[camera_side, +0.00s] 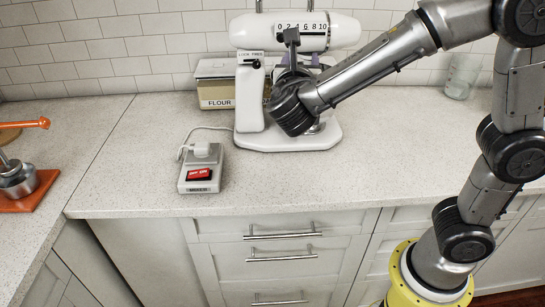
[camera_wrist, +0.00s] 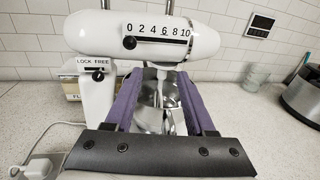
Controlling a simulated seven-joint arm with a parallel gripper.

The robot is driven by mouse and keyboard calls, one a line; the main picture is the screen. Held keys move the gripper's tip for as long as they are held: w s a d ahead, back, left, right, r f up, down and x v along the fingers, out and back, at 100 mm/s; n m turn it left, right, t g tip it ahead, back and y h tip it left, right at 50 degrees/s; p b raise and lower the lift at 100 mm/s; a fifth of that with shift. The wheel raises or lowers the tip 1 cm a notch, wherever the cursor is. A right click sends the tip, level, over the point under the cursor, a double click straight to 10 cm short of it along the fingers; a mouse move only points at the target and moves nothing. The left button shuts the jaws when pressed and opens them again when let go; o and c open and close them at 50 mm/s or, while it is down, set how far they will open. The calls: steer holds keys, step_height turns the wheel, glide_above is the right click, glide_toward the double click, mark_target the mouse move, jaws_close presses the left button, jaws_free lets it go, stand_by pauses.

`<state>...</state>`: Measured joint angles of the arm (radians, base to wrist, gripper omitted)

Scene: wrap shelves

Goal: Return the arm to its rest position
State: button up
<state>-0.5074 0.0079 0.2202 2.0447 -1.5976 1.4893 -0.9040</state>
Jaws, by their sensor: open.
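My gripper (camera_side: 304,61) is in front of the white stand mixer (camera_side: 249,100), just below its head, with my wrist hiding much of the bowl. In the wrist view, my gripper (camera_wrist: 160,74) shows two purple fingers spread apart with nothing held between them. The mixer's head (camera_wrist: 88,32) is level above the fingers and carries a speed scale from 0 to 10, with its black knob near the 0 end. The shiny bowl (camera_wrist: 158,92) shows between the fingers. I cannot tell whether the fingers touch the mixer.
A flour container (camera_side: 216,92) stands behind the mixer on the left. A corded switch box (camera_side: 202,171) with a red switch sits at front left. A glass (camera_side: 462,76) is at back right. An orange-handled tool (camera_side: 22,181) is far left.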

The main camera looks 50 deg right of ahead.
steer(key=s+d+m+g, duration=0.5)
steer(key=s+d+m, duration=0.1)
steer(key=s+d, duration=0.3)
steer(key=s+f+m+g+y, duration=0.2)
steer(key=s+f+m+y, duration=0.5)
steer(key=s, duration=0.5)
steer(key=s+a+f+m+t+y, duration=0.2)
steer(key=a+f+m+y, duration=0.2)
steer(key=a+m+y, duration=0.3)
steer(key=a+m, duration=0.5)
steer(key=shift+a+f+t+y, duration=0.2)
steer(key=shift+t+y, duration=0.1)
steer(key=shift+t, duration=0.1)
